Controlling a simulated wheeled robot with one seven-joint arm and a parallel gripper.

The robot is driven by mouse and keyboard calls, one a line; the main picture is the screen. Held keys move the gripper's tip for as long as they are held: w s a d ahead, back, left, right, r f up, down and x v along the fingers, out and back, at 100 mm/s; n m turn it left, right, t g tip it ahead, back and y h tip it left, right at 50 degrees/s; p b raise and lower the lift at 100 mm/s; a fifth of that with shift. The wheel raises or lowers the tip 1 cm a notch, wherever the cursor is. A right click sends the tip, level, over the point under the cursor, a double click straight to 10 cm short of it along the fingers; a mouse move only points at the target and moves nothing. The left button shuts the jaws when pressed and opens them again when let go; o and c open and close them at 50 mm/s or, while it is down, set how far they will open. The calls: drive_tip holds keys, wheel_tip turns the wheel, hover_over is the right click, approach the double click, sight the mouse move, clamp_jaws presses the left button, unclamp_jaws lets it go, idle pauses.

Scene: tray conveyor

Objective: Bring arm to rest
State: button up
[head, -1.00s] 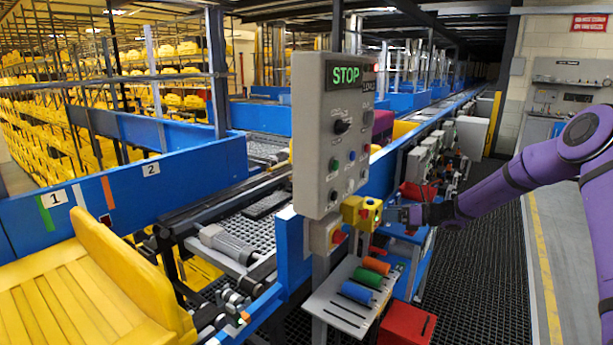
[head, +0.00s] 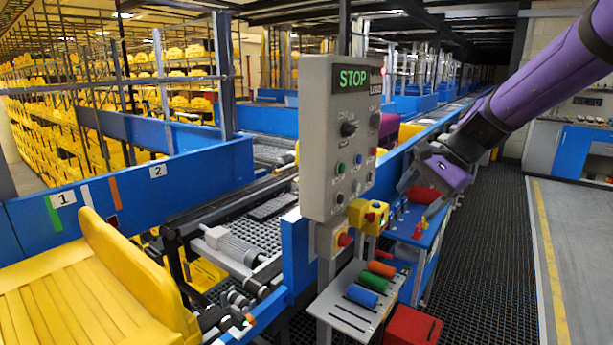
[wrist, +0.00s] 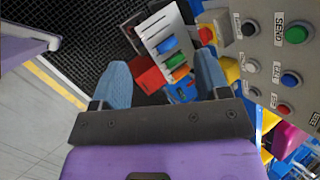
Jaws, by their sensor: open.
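My purple arm comes in from the upper right in the head view. My gripper (head: 418,196) hangs right of the grey control panel (head: 340,140), above the blue side shelf, apart from the panel. In the wrist view my gripper (wrist: 160,85) shows two blue fingers spread wide with nothing between them touching. The panel (wrist: 275,60) fills the right side of that view, with green, blue and red buttons. The panel's display reads STOP in the head view.
A white slotted rack (head: 345,308) holds orange, green and blue cylinders. A red box (head: 412,327) stands below it. A yellow tray (head: 110,275) is at the left. The walkway (head: 570,250) at the right is clear.

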drive_tip(key=s+d+r+n+t+h, duration=0.1)
drive_tip(key=s+d+n+h, duration=0.1)
drive_tip(key=s, duration=0.6)
drive_tip(key=s+d+r+n+t+h, duration=0.1)
drive_tip(key=s+d+r+n+h, duration=0.1)
drive_tip(key=s, duration=0.7)
drive_tip(key=s+d+r+n+t+h, duration=0.1)
drive_tip(key=s+d+n, duration=0.3)
drive_tip(key=s, duration=0.5)
drive_tip(key=shift+s+r+n+t+h, duration=0.15)
drive_tip(key=shift+r+n+t+h, duration=0.15)
drive_tip(key=shift+r+n+h, duration=0.6)
drive_tip(key=shift+f+y, duration=0.15)
drive_tip(key=shift+y, duration=0.15)
drive_tip(key=shift+c, duration=0.5)
